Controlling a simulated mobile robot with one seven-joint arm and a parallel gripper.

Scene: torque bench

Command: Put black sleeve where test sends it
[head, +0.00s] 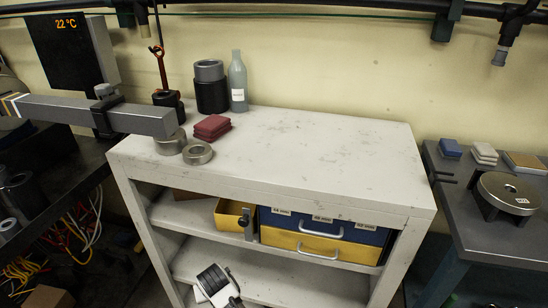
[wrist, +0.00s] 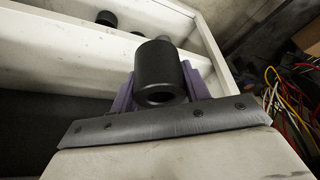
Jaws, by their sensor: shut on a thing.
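The black sleeve (wrist: 158,63), a dark hollow cylinder, shows in the middle of the wrist view with its open bore facing the camera. My gripper (wrist: 158,90) is shut on it, with purple pads at both sides of the sleeve. The grey bolted plate of the gripper crosses the view below it. In the head view I cannot make out the held sleeve for certain. The test stand there has a long grey bar (head: 95,114) and a dark display (head: 72,45) reading 22 °C.
The white bench (head: 320,150) is mostly clear. It holds steel rings (head: 198,153), red pads (head: 212,127), a black cylinder (head: 211,97) with a grey ring on top, and a grey bottle (head: 238,82). Blue and yellow drawers (head: 320,248) sit underneath. A round metal fixture (head: 490,187) stands at right.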

